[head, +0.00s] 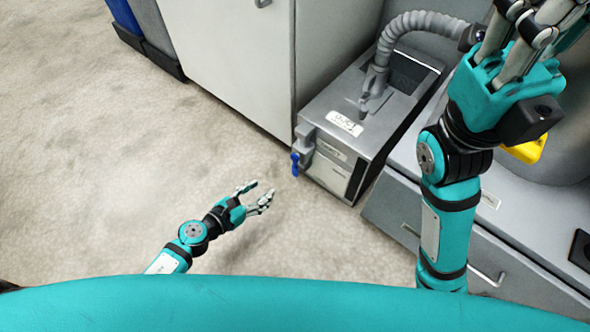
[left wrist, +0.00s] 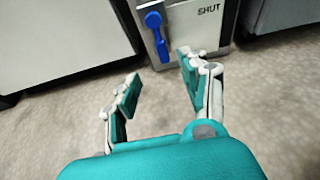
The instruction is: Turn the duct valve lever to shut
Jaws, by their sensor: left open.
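The blue duct valve lever (head: 295,163) sits at the lower left front corner of a grey duct unit (head: 385,115). In the left wrist view the lever (left wrist: 158,40) hangs nearly straight down from its pivot, with the word SHUT (left wrist: 209,9) printed to its right. My left gripper (head: 257,193) is open and empty, left of and below the lever, apart from it. In the left wrist view its fingers (left wrist: 160,68) are spread, with the lever beyond the gap. My right gripper (head: 505,45) is raised at the upper right; its fingertips are partly cut off.
A pale cabinet (head: 230,60) stands left of the duct unit. A grey drawer counter (head: 480,215) is at the right, partly behind my right arm, with a yellow part (head: 525,150) above it. A grey hose (head: 405,27) rises from the unit. The floor (head: 110,160) at left is clear.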

